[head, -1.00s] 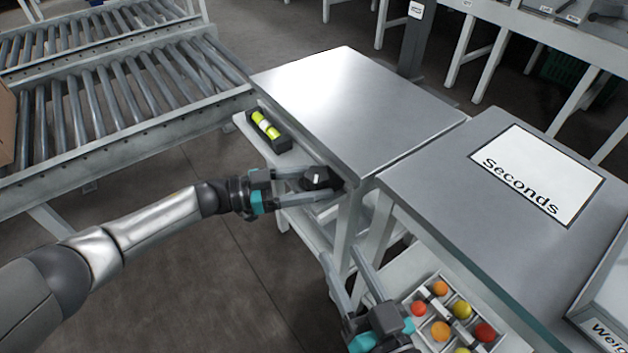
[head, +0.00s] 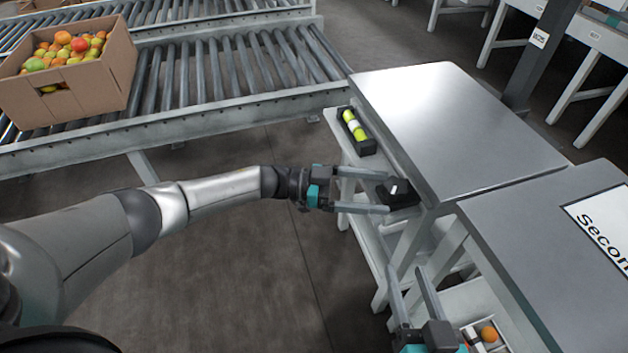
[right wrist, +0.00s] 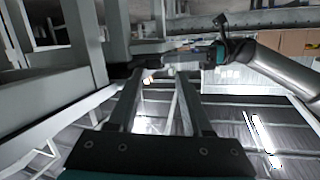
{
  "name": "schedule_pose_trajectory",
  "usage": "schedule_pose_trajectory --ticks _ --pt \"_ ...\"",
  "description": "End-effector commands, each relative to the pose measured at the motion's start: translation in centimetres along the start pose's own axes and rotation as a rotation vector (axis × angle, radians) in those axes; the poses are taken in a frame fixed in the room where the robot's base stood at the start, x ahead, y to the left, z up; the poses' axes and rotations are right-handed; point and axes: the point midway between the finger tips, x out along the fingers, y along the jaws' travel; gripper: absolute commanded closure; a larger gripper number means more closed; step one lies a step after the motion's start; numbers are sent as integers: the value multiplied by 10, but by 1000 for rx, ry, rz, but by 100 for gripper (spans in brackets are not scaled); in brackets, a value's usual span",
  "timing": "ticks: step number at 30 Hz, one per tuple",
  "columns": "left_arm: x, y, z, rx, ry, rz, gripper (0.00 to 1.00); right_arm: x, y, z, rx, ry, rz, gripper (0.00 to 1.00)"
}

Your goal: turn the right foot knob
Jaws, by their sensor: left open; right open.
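The black knob (head: 404,197) with a white mark on top sits at the near corner of the grey metal table (head: 450,125) in the head view. My left gripper (head: 387,192) is open, with one finger on each side of the knob. I cannot tell whether the fingers touch it. My right gripper (head: 408,270) is open and empty, lower in the head view beside the second bench. Its two fingers also show in the right wrist view (right wrist: 155,95), where my left arm crosses at the upper right.
A spirit level with a yellow-green vial (head: 357,131) sits along the table's left side. Floor at left is clear.

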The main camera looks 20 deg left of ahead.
Motion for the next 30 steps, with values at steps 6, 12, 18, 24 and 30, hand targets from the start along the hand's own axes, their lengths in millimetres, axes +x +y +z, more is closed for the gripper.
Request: schedule_pose_trajectory --ticks 6,12,18,24,30 --pt "-37 -1 -1 0 -4 -4 10 1 11 4 -27 -124 28 50" --pt "-81 -1 0 -1 -4 -5 10 -1 20 10 -42 -225 51 50" --pt "-109 0 0 0 -2 -3 10 -2 23 12 -46 -251 58 50" --pt "-119 0 0 1 -1 -2 10 -2 23 13 -46 -255 59 50" --pt "-119 0 0 0 -1 -1 10 -2 23 13 -46 -255 59 50"
